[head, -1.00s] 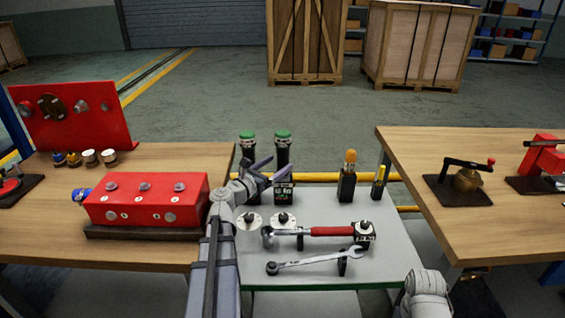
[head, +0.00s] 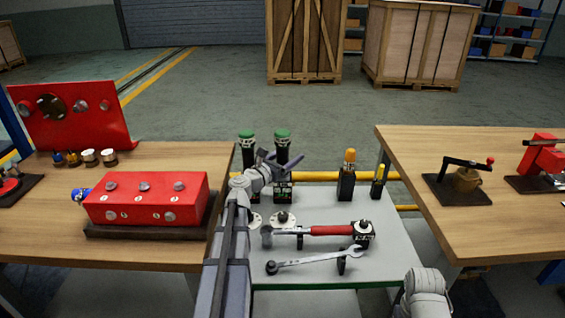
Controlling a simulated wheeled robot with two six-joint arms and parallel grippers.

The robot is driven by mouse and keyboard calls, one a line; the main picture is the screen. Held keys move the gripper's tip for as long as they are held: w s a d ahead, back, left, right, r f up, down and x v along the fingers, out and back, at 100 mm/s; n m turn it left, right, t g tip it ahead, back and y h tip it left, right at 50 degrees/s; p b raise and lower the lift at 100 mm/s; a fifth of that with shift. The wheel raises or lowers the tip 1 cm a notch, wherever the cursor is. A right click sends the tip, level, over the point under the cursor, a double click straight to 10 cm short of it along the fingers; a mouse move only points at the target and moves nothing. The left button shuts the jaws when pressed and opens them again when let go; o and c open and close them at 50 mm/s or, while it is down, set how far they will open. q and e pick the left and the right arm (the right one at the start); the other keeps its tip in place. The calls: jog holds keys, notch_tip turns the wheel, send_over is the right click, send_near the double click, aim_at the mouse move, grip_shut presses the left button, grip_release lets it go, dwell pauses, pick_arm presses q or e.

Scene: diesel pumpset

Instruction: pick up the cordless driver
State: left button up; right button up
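Two dark upright tools with green tops stand side by side at the back of the grey table; I cannot tell for certain which is the cordless driver. One is the left green-topped tool (head: 247,143), the other the right green-topped tool (head: 282,145). My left gripper (head: 281,163) has its two purplish fingers spread at the right tool, about mid-height. The fingers overlap this tool in the picture; contact cannot be told. My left wrist hides the lower part of the left tool. My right gripper is not in view; only part of my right arm shows at the bottom right.
A red-handled wrench (head: 330,231) and a steel spanner (head: 315,259) lie in front on supports. An orange-handled tool (head: 349,158) and a yellow-handled tool (head: 379,175) stand in holders to the right. A red block (head: 146,200) is on the left wooden table.

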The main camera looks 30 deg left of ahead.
pick_arm(q)
grip_shut()
dwell(0.4)
dwell(0.8)
